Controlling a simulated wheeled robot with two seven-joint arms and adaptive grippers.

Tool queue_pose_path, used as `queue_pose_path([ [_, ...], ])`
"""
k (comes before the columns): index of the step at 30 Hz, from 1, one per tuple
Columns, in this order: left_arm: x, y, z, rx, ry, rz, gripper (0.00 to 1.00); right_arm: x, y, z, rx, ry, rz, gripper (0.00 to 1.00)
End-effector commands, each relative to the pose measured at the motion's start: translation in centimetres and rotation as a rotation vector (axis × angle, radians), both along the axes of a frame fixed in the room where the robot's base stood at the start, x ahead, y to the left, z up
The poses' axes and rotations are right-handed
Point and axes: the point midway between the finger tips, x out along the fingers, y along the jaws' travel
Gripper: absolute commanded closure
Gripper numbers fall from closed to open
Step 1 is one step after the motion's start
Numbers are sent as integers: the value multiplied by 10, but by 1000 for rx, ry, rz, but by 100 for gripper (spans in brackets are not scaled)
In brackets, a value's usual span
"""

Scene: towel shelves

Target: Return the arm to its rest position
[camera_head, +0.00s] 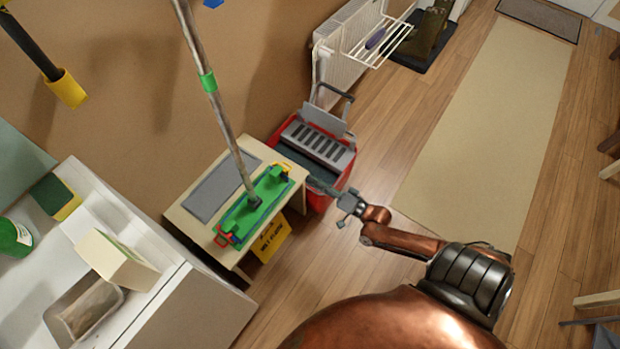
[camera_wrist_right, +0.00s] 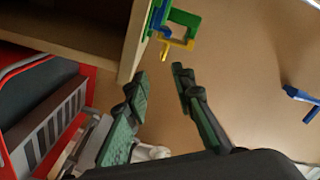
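My right arm comes in from the lower right in the head view. Its gripper (camera_head: 347,205) is over the floor just right of the red mop bucket (camera_head: 318,200). In the right wrist view the two green-padded fingers of the gripper (camera_wrist_right: 158,80) stand apart with nothing between them, so it is open and empty. My left gripper is not in view.
A mop with a green head (camera_head: 252,207) rests on a small table (camera_head: 190,222) beside the bucket. A yellow sign (camera_head: 271,238) is at the table's front. A white counter (camera_head: 150,235) is at left. Wood floor (camera_head: 365,270) and a beige runner (camera_head: 490,120) are clear.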

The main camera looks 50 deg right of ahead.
Motion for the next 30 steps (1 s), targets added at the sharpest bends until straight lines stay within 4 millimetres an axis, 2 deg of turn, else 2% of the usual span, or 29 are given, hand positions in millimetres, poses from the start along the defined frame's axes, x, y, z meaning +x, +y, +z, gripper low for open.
queue_pose_path([
  [17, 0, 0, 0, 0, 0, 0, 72, -1, 4, -2, -4, 10, 5, 77],
  [20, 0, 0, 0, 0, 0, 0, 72, -11, 23, -16, -34, 64, 34, 77],
  [23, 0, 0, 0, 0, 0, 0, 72, -34, 62, -43, -105, 180, 102, 77],
  [27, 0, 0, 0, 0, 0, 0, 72, -89, 128, -83, -268, 393, 243, 77],
  [30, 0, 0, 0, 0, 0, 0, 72, -135, 161, -102, -393, 538, 347, 77],
])
